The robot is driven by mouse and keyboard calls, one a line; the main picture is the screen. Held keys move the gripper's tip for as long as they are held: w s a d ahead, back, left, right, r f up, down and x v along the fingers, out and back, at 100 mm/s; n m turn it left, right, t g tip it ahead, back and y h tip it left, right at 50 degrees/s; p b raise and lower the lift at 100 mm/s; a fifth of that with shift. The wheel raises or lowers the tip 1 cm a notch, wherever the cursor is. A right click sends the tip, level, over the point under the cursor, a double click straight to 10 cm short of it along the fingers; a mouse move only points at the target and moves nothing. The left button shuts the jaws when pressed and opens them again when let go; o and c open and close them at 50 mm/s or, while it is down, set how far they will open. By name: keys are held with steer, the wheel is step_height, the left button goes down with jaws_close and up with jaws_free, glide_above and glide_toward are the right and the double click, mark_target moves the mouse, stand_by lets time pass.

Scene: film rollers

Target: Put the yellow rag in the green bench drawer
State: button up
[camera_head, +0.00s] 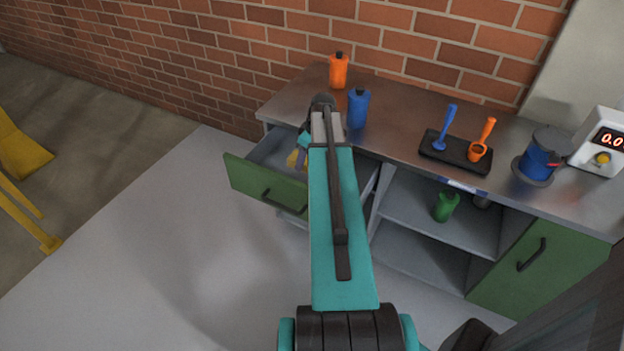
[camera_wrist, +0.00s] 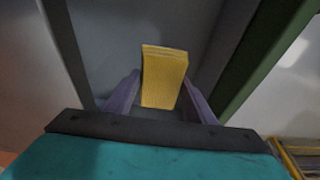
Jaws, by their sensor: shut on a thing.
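The yellow rag (camera_wrist: 164,76) is between the two fingers of my gripper (camera_wrist: 161,85), which is shut on it. In the wrist view, the rag is over the grey inside of the open drawer. A small part of the rag (camera_head: 293,158) shows in the head view beside my arm. The green-fronted bench drawer (camera_head: 265,187) is pulled out at the left of the bench; its green front also shows in the wrist view (camera_wrist: 262,72). My arm hides the drawer's right part. I cannot tell whether the rag touches the drawer floor.
On the metal bench top (camera_head: 400,150) stand an orange bottle (camera_head: 338,72), a blue bottle (camera_head: 358,108), a black tray (camera_head: 455,154) with two spoon-like tools, and a blue pot (camera_head: 541,160). A green bottle (camera_head: 446,207) stands on the shelf below. The floor before the drawer is clear.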

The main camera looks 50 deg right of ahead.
steer(key=shift+s+d+f, duration=0.15)
steer(key=shift+d+f, duration=0.35)
steer(key=shift+s, duration=0.1)
steer(key=shift+d+f, duration=0.1)
steer(key=shift+f, duration=0.2)
steer(key=shift+f+p, duration=0.45)
steer(key=shift+f, duration=2.35)
steer(key=shift+f+p, duration=0.4)
steer(key=shift+f, duration=1.5)
steer(key=shift+f, duration=0.15)
